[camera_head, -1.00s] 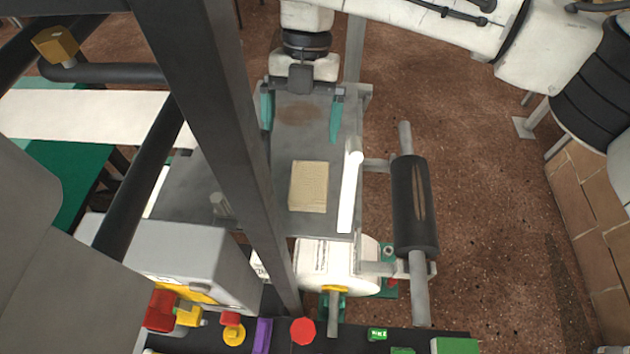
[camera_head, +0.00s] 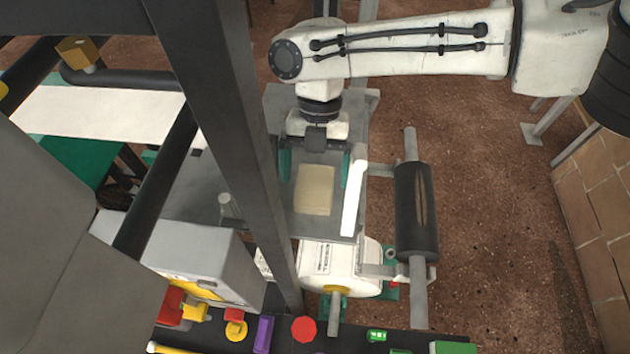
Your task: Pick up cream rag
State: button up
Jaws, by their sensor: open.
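The cream rag (camera_head: 315,192) lies flat on the grey metal table (camera_head: 270,212), near its right side. It is a small pale rectangle, and its far edge is close to my gripper. My gripper (camera_head: 316,176) is open, with its two teal fingers spread wide to the left and right of the rag's far part. Nothing is between the fingers but the rag below them. I cannot tell how high the fingertips are above the table.
A dark diagonal post (camera_head: 222,130) crosses the view left of the rag. A white bar (camera_head: 353,198) runs along the table's right edge, with a black roller (camera_head: 416,210) beyond it. A white cylinder (camera_head: 338,265) sits in front of the table. Colored parts lie along the black front shelf.

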jog(key=shift+x, duration=1.1)
jog(key=c, duration=1)
jog(key=shift+w+d+r+b, duration=0.1)
jog(key=shift+w+r+b, duration=0.95)
jog(key=shift+w, duration=1.3)
jog(key=shift+w+r+b, duration=0.45)
jog(key=shift+w+r, duration=1.15)
jog(key=shift+w, duration=0.7)
jog(key=shift+w+d+r+b, duration=0.1)
jog(key=shift+w+r+b, duration=0.95)
jog(key=shift+w, duration=1.3)
jog(key=shift+r+p, duration=0.3)
